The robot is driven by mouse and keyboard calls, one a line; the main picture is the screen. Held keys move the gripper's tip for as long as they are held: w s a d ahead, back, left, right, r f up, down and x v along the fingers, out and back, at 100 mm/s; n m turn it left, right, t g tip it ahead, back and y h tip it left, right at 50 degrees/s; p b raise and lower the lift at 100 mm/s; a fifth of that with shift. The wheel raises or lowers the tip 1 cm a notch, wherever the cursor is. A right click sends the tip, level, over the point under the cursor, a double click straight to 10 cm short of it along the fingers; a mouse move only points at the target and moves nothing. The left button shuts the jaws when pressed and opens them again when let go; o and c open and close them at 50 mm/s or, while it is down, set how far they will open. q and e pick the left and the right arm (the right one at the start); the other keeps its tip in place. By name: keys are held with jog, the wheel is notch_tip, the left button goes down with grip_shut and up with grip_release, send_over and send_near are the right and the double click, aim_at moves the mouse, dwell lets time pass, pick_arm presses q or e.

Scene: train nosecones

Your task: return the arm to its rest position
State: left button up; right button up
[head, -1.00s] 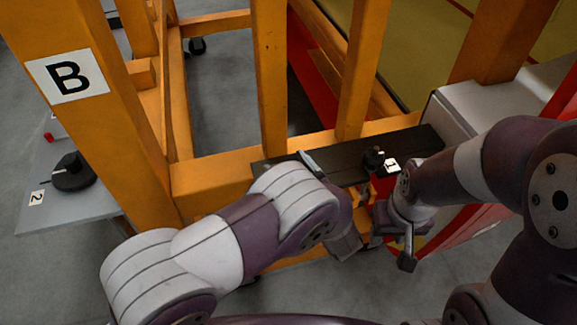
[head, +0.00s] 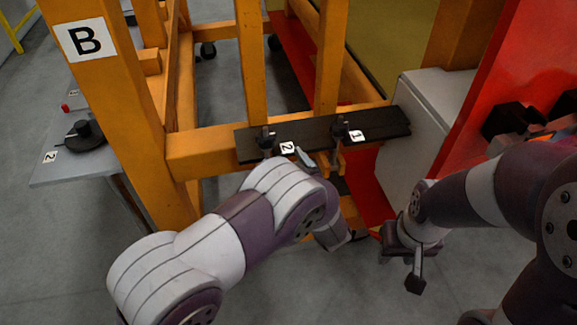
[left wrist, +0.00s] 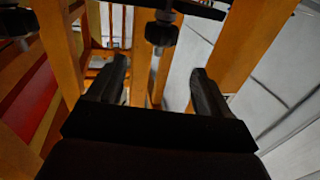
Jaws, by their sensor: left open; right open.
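My left arm comes in from the left in the head view, and its gripper (head: 334,236) hangs below the front of the orange frame, mostly hidden by its own wrist. In the left wrist view the left gripper (left wrist: 160,85) has its two fingers apart with nothing between them. My right gripper (head: 402,262) is at the right in the head view, pointing down over the floor, apart from the frame. I see nothing in it.
The orange frame (head: 210,145) with label B (head: 85,40) carries a black shelf (head: 310,135) with black knobs by labels 1 and 2. A grey side table (head: 60,165) holds a black knobbed part (head: 84,136). A grey box (head: 425,115) and red panel (head: 490,60) stand right.

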pick_arm(q)
jog(key=shift+w+a+f, duration=0.15)
jog(key=shift+w+a, duration=0.05)
jog(key=shift+w, duration=0.05)
jog(key=shift+s+d, duration=0.1)
